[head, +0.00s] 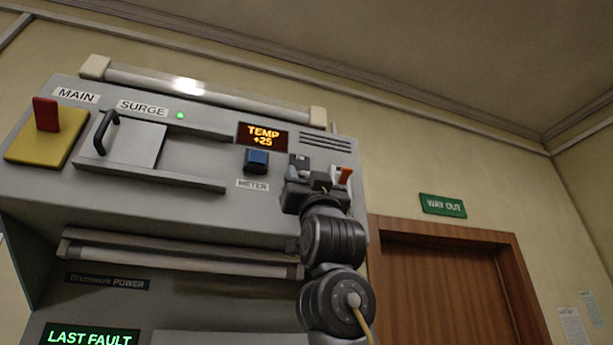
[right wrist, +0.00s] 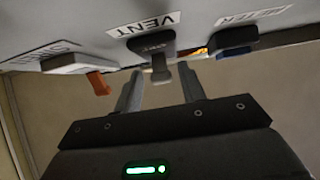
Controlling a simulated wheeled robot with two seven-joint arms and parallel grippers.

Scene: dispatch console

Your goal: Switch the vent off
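In the right wrist view the vent switch (right wrist: 159,68) has a grey lever on a dark base, beside the upside-down VENT label (right wrist: 145,24). My right gripper (right wrist: 161,90) is open, its two fingers spread on either side of the lever's line. The lever shows between and just beyond the fingertips; I cannot tell whether either finger touches it. In the head view my right gripper (head: 314,184) is up at the panel's right part and hides most of the vent switch and its label. My left gripper is not in view.
An orange-levered switch (head: 345,175) sits close right of the gripper. The blue METER button (head: 257,160) is to its left, under the TEMP display (head: 263,137) reading +25. A handled SURGE panel (head: 130,140) and red MAIN lever (head: 46,114) are further left.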

